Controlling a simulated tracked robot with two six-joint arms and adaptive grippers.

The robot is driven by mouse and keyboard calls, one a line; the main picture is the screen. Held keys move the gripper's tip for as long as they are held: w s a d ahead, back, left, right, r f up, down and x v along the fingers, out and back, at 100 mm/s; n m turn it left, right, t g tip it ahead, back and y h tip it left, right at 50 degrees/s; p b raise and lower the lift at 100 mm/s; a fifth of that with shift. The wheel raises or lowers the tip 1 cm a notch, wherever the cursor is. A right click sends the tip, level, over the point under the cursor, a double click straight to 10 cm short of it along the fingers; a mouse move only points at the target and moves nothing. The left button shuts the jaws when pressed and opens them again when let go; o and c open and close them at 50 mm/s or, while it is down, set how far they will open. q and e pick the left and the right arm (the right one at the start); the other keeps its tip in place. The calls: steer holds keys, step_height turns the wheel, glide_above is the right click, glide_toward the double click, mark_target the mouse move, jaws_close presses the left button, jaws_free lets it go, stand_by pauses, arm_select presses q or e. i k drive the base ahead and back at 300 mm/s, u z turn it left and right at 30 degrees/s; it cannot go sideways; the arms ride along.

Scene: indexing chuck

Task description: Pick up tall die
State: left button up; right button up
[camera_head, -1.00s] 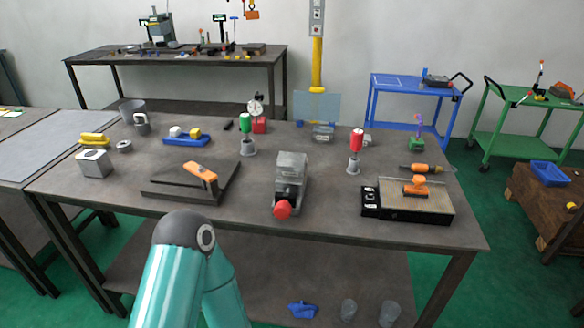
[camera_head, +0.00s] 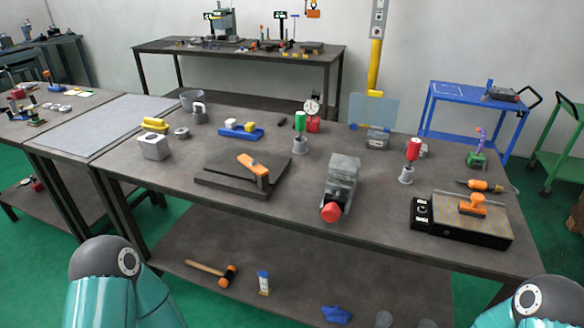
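I cannot tell for sure which thing is the tall die. On the main workbench (camera_head: 215,221), a blue tray (camera_head: 240,133) carries a small white piece (camera_head: 230,123) and a small yellow piece (camera_head: 250,127). A pale metal block (camera_head: 154,148) with a hole in its top stands at the left, near a small grey ring (camera_head: 182,133). A green-topped piece (camera_head: 300,124) and a red-topped piece (camera_head: 413,150) stand upright on grey cup-like bases. My two arms show only as teal links at the bottom edge; neither gripper is in view.
A grey chuck-like device with a red knob (camera_head: 331,212) sits mid-bench, right of a dark plate with an orange handle (camera_head: 252,164). A black-edged unit (camera_head: 462,228) stands at the right. The lower shelf holds a hammer (camera_head: 212,272). Bare benchtop lies along the front edge.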

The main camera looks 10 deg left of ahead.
mark_target(344, 167)
steer(key=u, duration=0.35)
steer(key=i, duration=0.25)
steer(key=u, duration=2.45)
steer(key=k, duration=1)
steer(key=z, duration=1.5)
steer(key=k, duration=0.4)
steer(key=z, duration=0.1)
steer(key=i, duration=0.7)
steer(key=z, duration=0.05)
